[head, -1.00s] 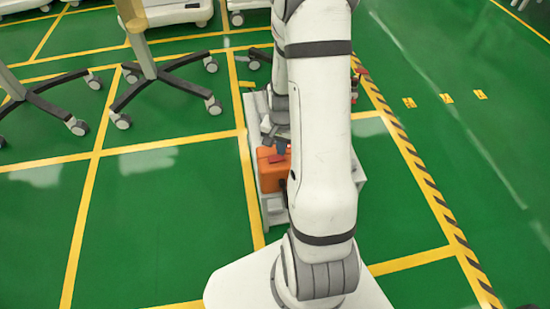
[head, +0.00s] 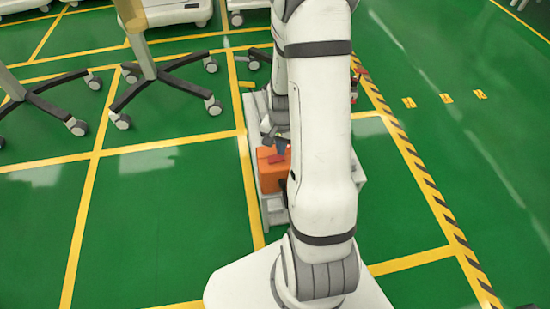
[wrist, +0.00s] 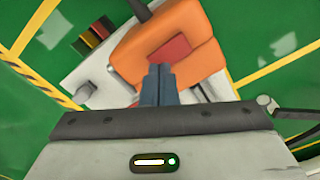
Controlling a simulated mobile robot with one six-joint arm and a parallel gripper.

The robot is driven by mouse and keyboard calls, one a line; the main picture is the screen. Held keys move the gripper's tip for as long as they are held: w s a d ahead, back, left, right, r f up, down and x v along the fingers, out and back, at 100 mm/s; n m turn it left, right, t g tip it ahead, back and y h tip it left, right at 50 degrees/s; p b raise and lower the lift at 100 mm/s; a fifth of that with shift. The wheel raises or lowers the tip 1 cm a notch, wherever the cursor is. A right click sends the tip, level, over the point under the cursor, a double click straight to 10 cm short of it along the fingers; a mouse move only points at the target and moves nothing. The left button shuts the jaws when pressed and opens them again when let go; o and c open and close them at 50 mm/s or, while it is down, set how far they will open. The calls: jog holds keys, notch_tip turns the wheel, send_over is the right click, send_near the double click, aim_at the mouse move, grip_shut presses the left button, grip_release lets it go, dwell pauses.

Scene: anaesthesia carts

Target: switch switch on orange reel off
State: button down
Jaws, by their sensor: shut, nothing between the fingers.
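The orange reel (head: 270,172) stands on a low white platform, partly hidden behind my arm in the head view. It fills the upper middle of the wrist view (wrist: 198,45). Its red switch (wrist: 170,48) sits on the reel's upper face and also shows as a small red patch in the head view (head: 276,159). My gripper (wrist: 160,70) is shut and empty, with its fingertips right at the switch's near edge. I cannot tell whether they touch it. In the head view my gripper (head: 279,147) is just above the reel.
Wheeled stand bases (head: 160,80) are on the green floor to the left. The floor at the front left is clear.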

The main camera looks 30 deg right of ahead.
jog(key=shift+f+b, duration=0.75)
jog(key=shift+f, duration=0.2)
dwell(0.6)
jog(key=shift+r, duration=0.1)
jog(key=shift+r+p, duration=2.75)
jog(key=shift+r, duration=0.65)
jog(key=s+a+r+n+t+p, duration=0.1)
jog(key=s+a+r+n+p, duration=0.2)
jog(key=r, duration=1)
jog(key=s+a+r+n+p, duration=0.3)
jog(key=s+a+r+p, duration=0.2)
jog(key=r, duration=0.9)
jog(key=s+a+r+n+t+p, duration=0.1)
jog(key=s+a+r+n+p, duration=0.2)
jog(key=r+p, duration=0.6)
notch_tip(320, 180, up, 4)
jog(key=shift+s+a+r+t, duration=0.2)
jog(key=shift+s+a+t, duration=0.1)
jog(key=shift+s+a, duration=0.4)
